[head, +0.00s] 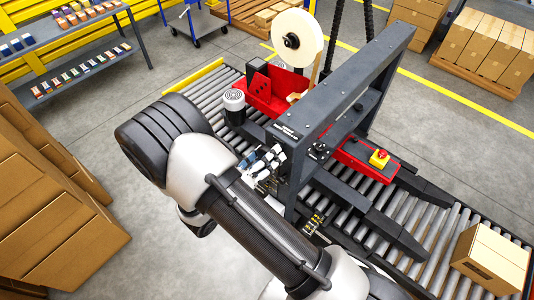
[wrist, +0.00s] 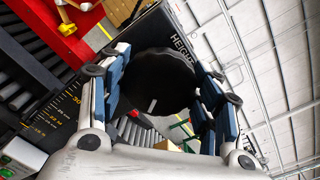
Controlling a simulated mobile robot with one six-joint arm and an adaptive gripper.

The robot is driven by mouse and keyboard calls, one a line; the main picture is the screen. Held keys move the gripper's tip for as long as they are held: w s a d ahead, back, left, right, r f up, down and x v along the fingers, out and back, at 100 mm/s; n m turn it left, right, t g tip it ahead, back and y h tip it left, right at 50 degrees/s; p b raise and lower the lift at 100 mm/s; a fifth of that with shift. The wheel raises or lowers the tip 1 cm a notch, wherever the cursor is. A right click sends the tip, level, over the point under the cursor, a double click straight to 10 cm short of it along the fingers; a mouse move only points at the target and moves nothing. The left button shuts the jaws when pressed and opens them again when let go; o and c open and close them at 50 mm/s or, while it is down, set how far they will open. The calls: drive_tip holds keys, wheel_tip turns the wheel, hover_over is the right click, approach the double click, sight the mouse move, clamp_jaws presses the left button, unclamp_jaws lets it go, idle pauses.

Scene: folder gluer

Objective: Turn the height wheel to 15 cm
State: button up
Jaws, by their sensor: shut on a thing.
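The height wheel (wrist: 158,82) is a black, ridged round knob with a pale mark low on its face, in the middle of the wrist view. My gripper (wrist: 164,66) is shut on it, with one blue-and-white finger on each side of the rim. A "HEIGHT" label (wrist: 182,46) shows on the dark frame just behind the wheel. A black scale with yellow marks (wrist: 62,112) lies left of the wheel; its pointer cannot be made out. In the head view my gripper (head: 264,164) is beside the dark machine frame (head: 298,125), and the wheel is hidden there.
A roller conveyor (head: 458,235) runs through the machine, with a cardboard box (head: 492,260) at lower right. A red unit with a yellow-and-red button (head: 379,158) is right of the frame. Stacked boxes (head: 45,200) stand at left; the floor between is clear.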

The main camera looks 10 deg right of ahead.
drive_tip(key=n+p, duration=0.1)
drive_tip(key=n, duration=0.3)
drive_tip(key=shift+n+p, duration=0.5)
drive_tip(key=shift+n, duration=1.2)
drive_tip(key=shift+g, duration=0.3)
drive_tip(key=o, duration=1.1)
drive_tip(key=v, duration=1.2)
drive_tip(key=shift+a+f, duration=0.1)
drive_tip(key=shift+f, duration=0.15)
